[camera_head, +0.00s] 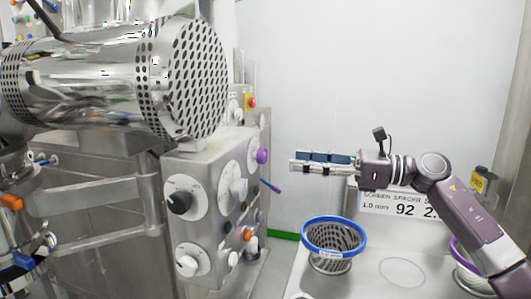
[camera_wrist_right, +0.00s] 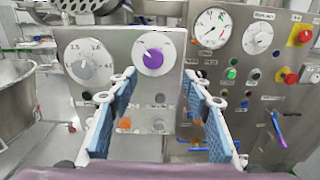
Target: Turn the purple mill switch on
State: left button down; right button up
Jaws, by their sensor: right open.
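The purple mill switch (camera_head: 262,156) is a round purple knob on the steel control panel, seen from the side in the head view. In the right wrist view the purple knob (camera_wrist_right: 153,57) sits on a white round dial, facing me, ahead of and between the two fingers. My right gripper (camera_head: 292,164) is open and empty, to the right of the knob, with a gap between its fingertips and the panel. In the right wrist view its blue-padded fingers (camera_wrist_right: 158,80) are spread wide. The knob's pointer mark is too small to read. My left gripper is not in view.
A grey dial (camera_wrist_right: 84,68) is left of the purple one. An orange knob (camera_wrist_right: 124,124) and small buttons lie below. Right of it are gauges (camera_wrist_right: 212,28), a red emergency button (camera_wrist_right: 303,34) and a blue lever (camera_wrist_right: 278,128). A blue-rimmed screen basket (camera_head: 334,226) stands below my right gripper.

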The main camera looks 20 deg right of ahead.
aim_at(266, 156)
jog(key=a, duration=0.1)
jog(key=w+a+p, duration=0.1)
jog(key=a, duration=0.1)
jog(key=a+r+p, duration=0.1)
jog(key=a, duration=0.1)
jog(key=shift+w+r, duration=0.1)
jog(key=shift+w, duration=0.25)
jog(key=shift+w+a+f+p, duration=0.2)
jog(key=shift+w+a+p, duration=0.15)
jog(key=shift+w+a, duration=0.3)
jog(key=c, duration=1.2)
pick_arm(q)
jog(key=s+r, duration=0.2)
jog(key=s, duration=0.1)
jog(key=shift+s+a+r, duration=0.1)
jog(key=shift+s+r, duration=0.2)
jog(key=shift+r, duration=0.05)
pick_arm(e)
jog(key=shift+o, duration=0.2)
